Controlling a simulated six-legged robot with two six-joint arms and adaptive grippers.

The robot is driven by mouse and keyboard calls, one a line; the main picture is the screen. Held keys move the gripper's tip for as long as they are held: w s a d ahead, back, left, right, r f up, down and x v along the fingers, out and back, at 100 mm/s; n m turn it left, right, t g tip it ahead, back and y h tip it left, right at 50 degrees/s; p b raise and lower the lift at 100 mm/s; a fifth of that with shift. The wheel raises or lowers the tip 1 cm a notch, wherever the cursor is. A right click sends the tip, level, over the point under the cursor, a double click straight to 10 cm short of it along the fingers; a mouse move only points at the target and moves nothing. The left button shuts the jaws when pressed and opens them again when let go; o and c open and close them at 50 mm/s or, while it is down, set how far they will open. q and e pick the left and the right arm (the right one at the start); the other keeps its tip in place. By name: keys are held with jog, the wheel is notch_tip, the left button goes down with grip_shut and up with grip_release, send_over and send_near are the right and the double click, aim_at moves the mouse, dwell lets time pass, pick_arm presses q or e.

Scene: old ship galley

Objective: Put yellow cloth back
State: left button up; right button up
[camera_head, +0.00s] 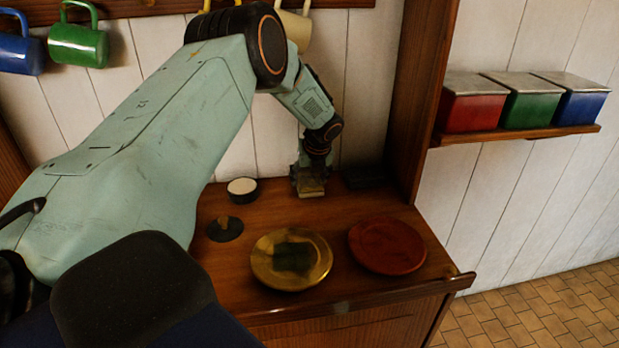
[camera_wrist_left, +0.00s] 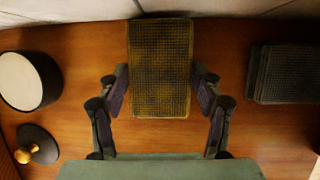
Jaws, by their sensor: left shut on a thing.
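The yellow cloth (camera_head: 311,191) is a flat, folded oblong with a dark grid pattern, near the back of the wooden counter (camera_head: 335,215). It also shows at the top centre of the left wrist view (camera_wrist_left: 160,70). My left gripper (camera_head: 308,180) reaches down over it. In the left wrist view the fingers (camera_wrist_left: 161,82) press on its two long sides, shut on it. I cannot tell whether the cloth touches the counter. My right gripper is not in view.
A dark folded stack (camera_wrist_left: 285,74) lies right of the cloth. A black pot with a white top (camera_head: 242,189) and a knobbed lid (camera_head: 225,230) are left. A brass plate (camera_head: 262,272) bearing something dark and a red plate (camera_head: 387,246) lie in front. A wooden post (camera_head: 420,100) rises right.

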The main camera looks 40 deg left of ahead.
pick_arm(q)
jog(key=shift+w+d, duration=0.1)
jog(key=o, duration=1.1)
jog(key=shift+f, duration=0.1)
jog(key=shift+r, duration=0.4)
jog(key=p+v, duration=0.1)
jog(key=v, duration=1)
jog(key=shift+r, duration=0.2)
jog(key=shift+d, duration=0.2)
